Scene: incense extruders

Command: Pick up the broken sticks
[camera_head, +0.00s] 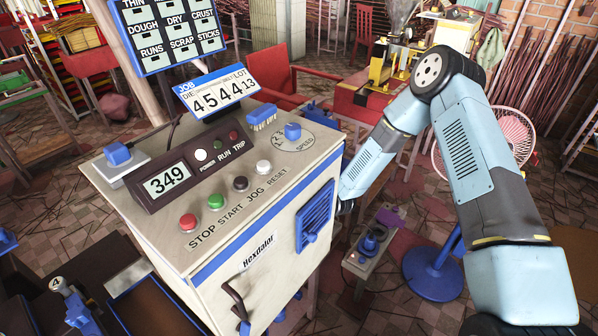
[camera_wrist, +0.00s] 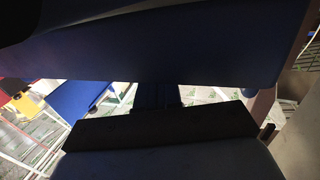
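Thin dark broken sticks (camera_head: 60,205) lie scattered over the patterned floor in the head view. They are small there, and I cannot single out each piece. My arm comes in from the right and bends down beside the right side of the control cabinet, where its end is hidden in the head view. The wrist view is dark. It shows a broad blue surface across the top and a dark bar of my gripper (camera_wrist: 158,97) below, with only narrow gaps of floor between. I cannot make out the fingertips or anything held.
The beige control cabinet (camera_head: 265,225) fills the middle, with buttons and a display reading 349. A low bench with a blue item (camera_head: 370,243) stands right of it. A blue round-based stand (camera_head: 433,272), pink fan (camera_head: 512,135) and red chair (camera_head: 275,70) stand around.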

